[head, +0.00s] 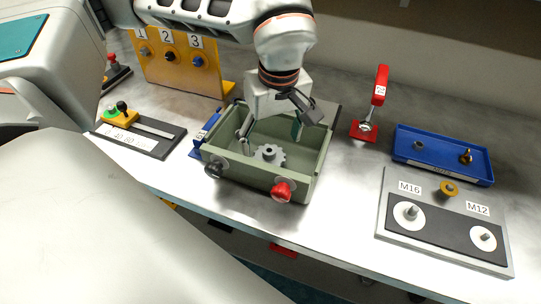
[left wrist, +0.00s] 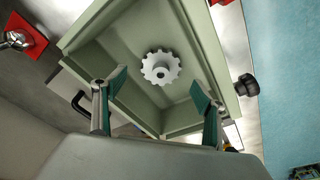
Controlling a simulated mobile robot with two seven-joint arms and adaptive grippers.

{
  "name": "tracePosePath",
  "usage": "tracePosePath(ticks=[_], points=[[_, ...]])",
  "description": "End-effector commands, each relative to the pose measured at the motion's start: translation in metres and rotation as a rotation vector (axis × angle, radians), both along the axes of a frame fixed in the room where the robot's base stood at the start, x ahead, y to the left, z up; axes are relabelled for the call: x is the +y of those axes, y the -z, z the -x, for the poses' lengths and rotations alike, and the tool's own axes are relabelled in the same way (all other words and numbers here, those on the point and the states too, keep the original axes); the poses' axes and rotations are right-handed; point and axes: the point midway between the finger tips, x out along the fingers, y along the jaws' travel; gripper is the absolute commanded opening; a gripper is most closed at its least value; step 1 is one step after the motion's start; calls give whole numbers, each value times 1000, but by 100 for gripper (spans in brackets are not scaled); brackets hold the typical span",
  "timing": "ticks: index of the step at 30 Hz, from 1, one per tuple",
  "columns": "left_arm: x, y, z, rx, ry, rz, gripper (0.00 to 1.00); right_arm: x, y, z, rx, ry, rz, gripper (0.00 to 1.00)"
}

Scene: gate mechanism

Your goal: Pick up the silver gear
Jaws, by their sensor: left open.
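The silver gear (head: 269,154) lies flat inside the green open-topped box (head: 310,172), near its front wall, hub facing up. In the left wrist view the gear (left wrist: 160,69) shows whole, ahead of and between the fingers, and apart from them. My left gripper (head: 276,127) is over the box, pointing down, with its fingers spread and empty. Its teal fingertips also show in the left wrist view (left wrist: 159,85). My right gripper is not in either view.
The box has a dark knob (head: 215,169) and a red knob (head: 282,191) on its front. A red stand (head: 367,128), blue tray (head: 443,155) and M16/M12 plate (head: 443,222) are to the right. A slider panel (head: 143,136) and numbered yellow rack (head: 176,71) are left. Bare table lies between box and plate.

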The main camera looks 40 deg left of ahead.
Motion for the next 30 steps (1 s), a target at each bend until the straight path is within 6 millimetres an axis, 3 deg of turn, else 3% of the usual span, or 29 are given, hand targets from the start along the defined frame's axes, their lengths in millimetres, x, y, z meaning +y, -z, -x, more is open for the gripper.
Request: tracePosePath(ticks=[9, 17, 23, 30], points=[[9, 43, -2, 6, -2, 0, 71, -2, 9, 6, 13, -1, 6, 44], [9, 46, -3, 0, -1, 1, 71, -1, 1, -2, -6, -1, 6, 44], [9, 46, -3, 1, -1, 0, 25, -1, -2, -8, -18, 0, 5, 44], [9, 46, -3, 0, -1, 1, 22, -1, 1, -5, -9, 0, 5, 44]])
